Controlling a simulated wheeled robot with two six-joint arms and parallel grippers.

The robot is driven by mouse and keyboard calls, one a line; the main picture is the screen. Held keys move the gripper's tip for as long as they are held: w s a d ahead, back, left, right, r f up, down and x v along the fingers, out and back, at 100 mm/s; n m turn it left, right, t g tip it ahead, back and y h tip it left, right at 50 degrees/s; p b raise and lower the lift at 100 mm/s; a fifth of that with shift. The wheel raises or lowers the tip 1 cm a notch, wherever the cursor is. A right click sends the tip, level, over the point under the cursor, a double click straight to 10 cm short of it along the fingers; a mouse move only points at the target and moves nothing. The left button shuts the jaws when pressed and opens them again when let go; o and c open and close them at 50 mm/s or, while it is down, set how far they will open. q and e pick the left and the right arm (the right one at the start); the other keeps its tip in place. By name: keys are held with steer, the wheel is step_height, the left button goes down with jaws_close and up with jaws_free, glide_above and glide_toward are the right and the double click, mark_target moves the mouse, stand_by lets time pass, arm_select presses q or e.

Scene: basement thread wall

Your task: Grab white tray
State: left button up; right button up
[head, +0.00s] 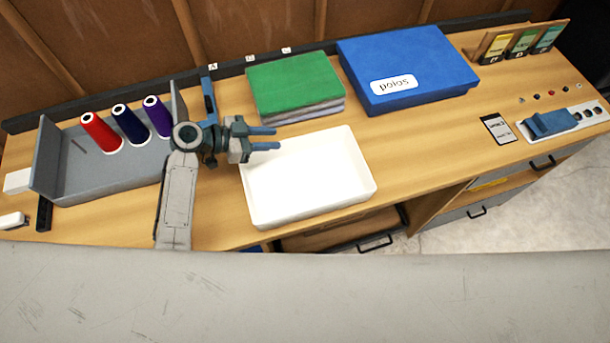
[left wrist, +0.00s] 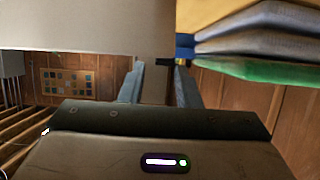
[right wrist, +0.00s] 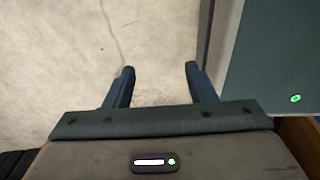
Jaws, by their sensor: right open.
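The white tray (head: 305,178) is a shallow rectangular tray on the wooden bench, near its front edge. It looks empty. My left gripper (head: 277,139) is at the tray's back-left rim, its two blue fingers apart and pointing right. In the left wrist view the open left gripper (left wrist: 158,82) has a pale surface beyond and between its fingers. Whether the fingers touch the tray, I cannot tell. My right gripper (right wrist: 160,70) shows only in the right wrist view, open and empty above a pale concrete floor.
A green-topped stack of cloth (head: 295,85) lies just behind the tray, and a blue box (head: 410,70) stands further right. A grey holder (head: 110,175) with red, navy and purple thread spools is left of my left arm. Bare bench lies right of the tray.

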mark_target(292, 139)
arm_select(q)
steer(key=p+x, duration=0.2)
steer(key=x, duration=0.2)
steer(key=shift+d+p, duration=0.1)
steer(key=shift+p, duration=0.2)
steer(key=shift+w+d+f, duration=0.1)
steer(key=shift+d+f, duration=0.1)
steer(key=shift+d, duration=0.05)
steer(key=shift+f, duration=0.15)
jaws_close()
arm_select(e)
steer(key=r, duration=0.1)
steer(key=w+r, duration=0.1)
steer(key=r, duration=0.1)
steer(key=shift+w+d, duration=0.15)
steer(key=shift+w, duration=0.05)
